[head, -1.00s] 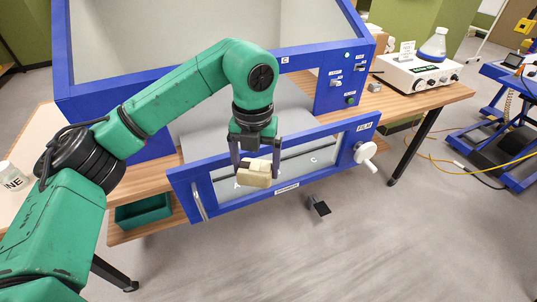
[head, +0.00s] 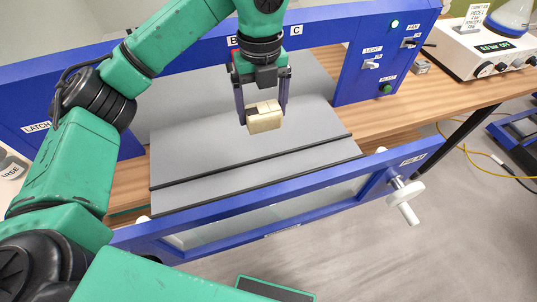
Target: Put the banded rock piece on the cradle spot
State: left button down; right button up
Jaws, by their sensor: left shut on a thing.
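My left gripper (head: 262,98) points down, shut on the banded rock piece (head: 265,122), a pale beige block with a dark patch near its upper left. It holds the piece in the air over the grey floor (head: 225,160) of the blue cabinet. Letter labels B and C (head: 296,30) show on the cabinet's front beam; my arm covers part of that beam. I cannot make out the cradle spot. My right gripper is not in view.
The blue front door panel (head: 300,208) hangs folded down, with a white crank handle (head: 405,198) at its right. A blue switch panel (head: 378,60) stands right of the opening. A white instrument (head: 490,45) with a flask sits on the wooden bench.

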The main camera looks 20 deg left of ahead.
aim_at(260, 130)
pick_arm(q)
jog(key=f, duration=0.1)
jog(key=s+f, duration=0.1)
jog(key=f, duration=0.1)
jog(key=s+f, duration=0.1)
jog(key=shift+s+f, duration=0.25)
jog(key=shift+f, duration=0.05)
notch_tip(260, 130, down, 13)
jog(key=p, duration=0.4)
jog(key=shift+w, duration=0.15)
jog(key=shift+f, duration=0.2)
grip_release()
jog(key=shift+f, duration=0.1)
jog(key=shift+r, duration=0.3)
notch_tip(260, 130, up, 12)
jog(key=b, duration=0.3)
jog(key=shift+b, duration=0.35)
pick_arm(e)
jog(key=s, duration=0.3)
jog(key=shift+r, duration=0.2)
pick_arm(q)
jog(key=shift+f, duration=0.15)
